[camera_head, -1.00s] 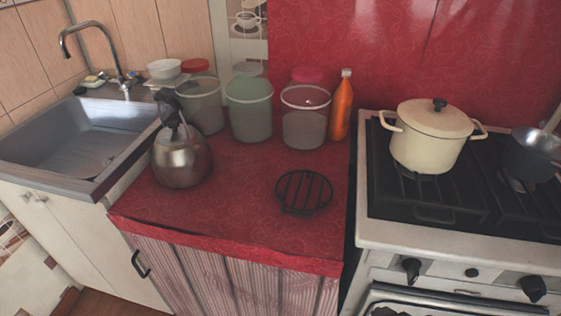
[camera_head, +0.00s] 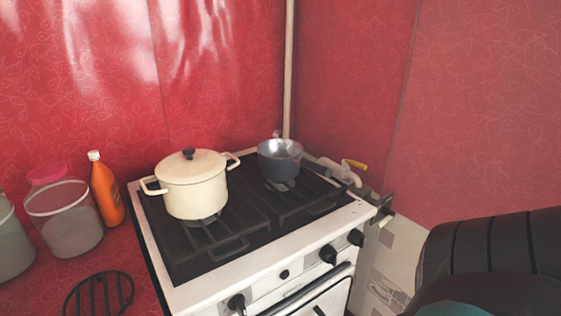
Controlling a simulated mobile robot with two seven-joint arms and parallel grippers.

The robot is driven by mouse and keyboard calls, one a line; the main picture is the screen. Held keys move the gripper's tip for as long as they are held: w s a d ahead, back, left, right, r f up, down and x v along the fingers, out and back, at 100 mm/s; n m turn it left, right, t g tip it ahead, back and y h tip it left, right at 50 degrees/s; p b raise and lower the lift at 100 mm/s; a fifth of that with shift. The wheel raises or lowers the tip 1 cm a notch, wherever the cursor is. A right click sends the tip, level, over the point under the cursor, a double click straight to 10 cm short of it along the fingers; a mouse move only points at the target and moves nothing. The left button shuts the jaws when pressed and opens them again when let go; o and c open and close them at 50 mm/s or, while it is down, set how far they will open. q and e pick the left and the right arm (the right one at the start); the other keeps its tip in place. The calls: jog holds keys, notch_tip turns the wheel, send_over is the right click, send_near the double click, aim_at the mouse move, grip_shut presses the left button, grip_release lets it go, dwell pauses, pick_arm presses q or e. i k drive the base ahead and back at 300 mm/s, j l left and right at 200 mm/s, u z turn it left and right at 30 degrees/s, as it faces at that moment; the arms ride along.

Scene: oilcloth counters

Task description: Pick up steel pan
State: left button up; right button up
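A steel pan (camera_head: 279,161), small and dark grey with a shiny inside, stands on the back right of the stove's black grate (camera_head: 262,205). Its handle appears to point away toward the wall and is hard to make out. A black ribbed part of my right arm fills the lower right corner of the view. Neither gripper shows, and nothing touches the pan.
A cream lidded pot (camera_head: 193,186) stands on the stove left of the pan. An orange bottle (camera_head: 107,191), a pink-lidded jar (camera_head: 63,213) and a round black trivet (camera_head: 98,296) are on the red counter at left. A pipe with a yellow-handled valve (camera_head: 349,172) is right of the stove, near the red walls.

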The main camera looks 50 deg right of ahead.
aim_at(280, 164)
jog(key=l+z, duration=0.1)
jog(key=z, duration=0.65)
jog(key=l+z, duration=0.15)
jog(key=z, duration=0.25)
jog(key=i+z, duration=0.1)
jog(key=z, duration=0.3)
